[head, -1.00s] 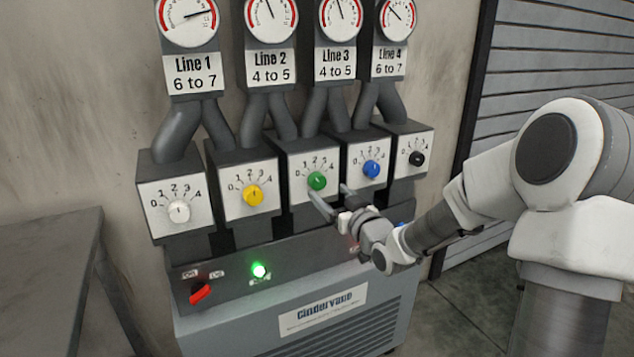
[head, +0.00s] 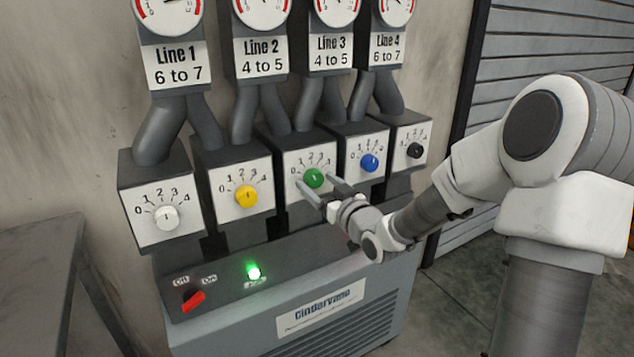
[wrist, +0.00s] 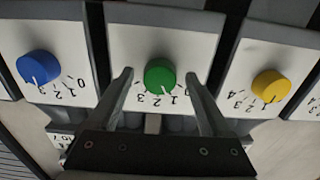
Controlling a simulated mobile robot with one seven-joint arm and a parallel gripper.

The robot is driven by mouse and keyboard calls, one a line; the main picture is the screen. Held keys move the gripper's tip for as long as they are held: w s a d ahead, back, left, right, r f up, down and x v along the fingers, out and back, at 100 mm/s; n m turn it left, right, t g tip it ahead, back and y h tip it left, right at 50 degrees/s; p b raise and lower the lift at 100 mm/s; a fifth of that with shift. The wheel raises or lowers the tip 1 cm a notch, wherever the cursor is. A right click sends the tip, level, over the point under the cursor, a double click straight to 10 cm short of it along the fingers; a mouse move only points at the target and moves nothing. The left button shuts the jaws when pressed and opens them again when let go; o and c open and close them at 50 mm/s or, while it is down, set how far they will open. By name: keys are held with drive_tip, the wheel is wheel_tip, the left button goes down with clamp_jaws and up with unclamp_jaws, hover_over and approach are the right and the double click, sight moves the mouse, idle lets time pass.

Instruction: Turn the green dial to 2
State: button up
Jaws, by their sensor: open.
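The green dial (head: 314,177) is a round knob on the white face of the middle control box, with a scale from 0 to 4. In the wrist view the dial (wrist: 160,76) appears upside down, its white pointer mark near the 1 to 2 part of the scale; the exact setting is hard to read. My gripper (head: 316,182) is open in front of this box. In the wrist view the fingers of my gripper (wrist: 158,78) stand on either side of the dial, with a gap to it on both sides.
The blue dial (head: 369,163) and yellow dial (head: 246,196) sit on the neighbouring boxes, with white (head: 166,218) and black (head: 414,150) dials farther out. Below are a red switch (head: 193,300) and a lit green lamp (head: 253,273). A grey table (head: 40,260) stands at left.

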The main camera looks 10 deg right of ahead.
clamp_jaws()
idle(0.4)
drive_tip(key=shift+m, duration=0.3)
drive_tip(key=shift+r+m+p, duration=0.15)
drive_tip(key=shift+m+p, duration=0.7)
drive_tip(key=shift+m, duration=0.05)
drive_tip(key=shift+m+p, duration=1)
drive_tip(key=shift+m, duration=0.7)
